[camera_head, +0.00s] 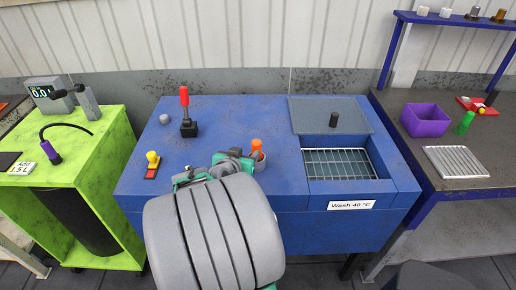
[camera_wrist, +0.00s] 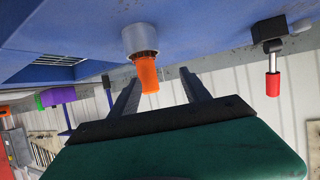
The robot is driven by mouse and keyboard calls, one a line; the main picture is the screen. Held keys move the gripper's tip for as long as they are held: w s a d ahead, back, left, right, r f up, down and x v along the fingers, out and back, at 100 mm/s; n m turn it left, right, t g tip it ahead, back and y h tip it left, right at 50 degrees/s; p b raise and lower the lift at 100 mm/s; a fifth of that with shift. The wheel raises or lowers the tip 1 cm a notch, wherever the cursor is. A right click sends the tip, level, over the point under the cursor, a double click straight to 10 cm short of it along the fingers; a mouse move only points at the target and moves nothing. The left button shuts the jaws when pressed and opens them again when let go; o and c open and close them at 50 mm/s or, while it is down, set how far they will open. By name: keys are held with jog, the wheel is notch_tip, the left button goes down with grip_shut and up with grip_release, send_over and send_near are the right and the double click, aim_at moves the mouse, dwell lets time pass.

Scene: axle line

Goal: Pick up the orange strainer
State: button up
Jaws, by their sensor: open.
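The orange strainer (camera_head: 256,146) stands in a grey round holder (camera_head: 261,163) on the blue bench, right of my gripper (camera_head: 238,157) in the head view. In the wrist view, which is upside down, the orange strainer (camera_wrist: 149,76) sticks out of the grey holder (camera_wrist: 139,40). My gripper (camera_wrist: 160,76) is open. Its two dark fingers point toward the holder, with the strainer appearing between them, closer to the left finger. No contact can be made out. My arm hides part of the gripper in the head view.
On the blue bench (camera_head: 225,112) are a red-topped lever (camera_head: 185,105), a yellow button (camera_head: 152,160) and a wash basin with a wire rack (camera_head: 338,163). A green cart (camera_head: 102,150) stands left; a side table with a purple bin (camera_head: 426,121) stands right.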

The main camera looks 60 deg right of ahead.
aim_at(255, 148)
jog(key=s+d, duration=0.2)
jog(key=shift+d+h, duration=0.35)
jog(key=shift+h, duration=0.05)
jog(key=p+x, duration=0.2)
jog(key=x, duration=0.4)
jog(key=shift+d+f, duration=0.15)
jog(key=shift+d, duration=0.1)
grip_shut()
